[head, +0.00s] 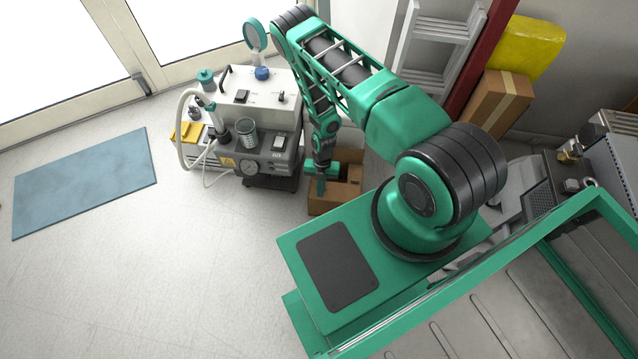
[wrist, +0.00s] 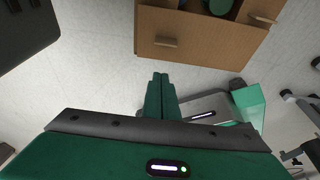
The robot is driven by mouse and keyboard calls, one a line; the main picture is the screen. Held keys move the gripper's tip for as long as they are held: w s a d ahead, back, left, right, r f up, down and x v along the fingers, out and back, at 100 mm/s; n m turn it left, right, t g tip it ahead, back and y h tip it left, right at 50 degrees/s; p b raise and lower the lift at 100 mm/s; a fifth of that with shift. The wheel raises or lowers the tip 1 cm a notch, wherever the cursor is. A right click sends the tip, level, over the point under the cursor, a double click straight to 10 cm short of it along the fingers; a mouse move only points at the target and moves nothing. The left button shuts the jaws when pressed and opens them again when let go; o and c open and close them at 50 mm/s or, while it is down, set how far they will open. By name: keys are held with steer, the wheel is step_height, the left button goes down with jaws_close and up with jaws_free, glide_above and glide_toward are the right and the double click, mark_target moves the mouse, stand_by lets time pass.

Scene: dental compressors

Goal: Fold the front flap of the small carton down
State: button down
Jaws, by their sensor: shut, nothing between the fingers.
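The small brown carton (head: 350,198) stands on the floor beside the compressor, with its top open. In the wrist view the carton (wrist: 205,50) is at the top, its near brown panel facing my gripper. That panel has a small tan piece or slot on it, and something green shows inside the carton. I cannot tell clearly which part of the panel is the front flap. My gripper (wrist: 160,77) is shut and empty, its fingertips just short of the panel in the picture. In the head view my gripper (head: 320,188) overlaps the carton's left part and hides some of it.
A white and grey compressor (head: 250,115) with hoses stands directly left of the carton. A blue mat (head: 85,182) lies further left. A taller brown box (head: 497,103), a yellow bag (head: 527,45) and a ladder (head: 440,30) stand at the back right. Floor in front of the compressor is clear.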

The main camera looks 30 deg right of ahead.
mark_target(335, 191)
steer(key=f, duration=0.1)
steer(key=w+f, duration=0.1)
steer(key=d+f, duration=0.1)
steer(key=shift+w, duration=0.15)
steer(key=shift+w+d, duration=0.4)
steer(key=shift+w, duration=0.25)
steer(key=shift+w+d+f, duration=0.15)
steer(key=shift+w+d, duration=0.25)
steer(key=shift+w, duration=0.15)
steer(key=shift+r, duration=0.2)
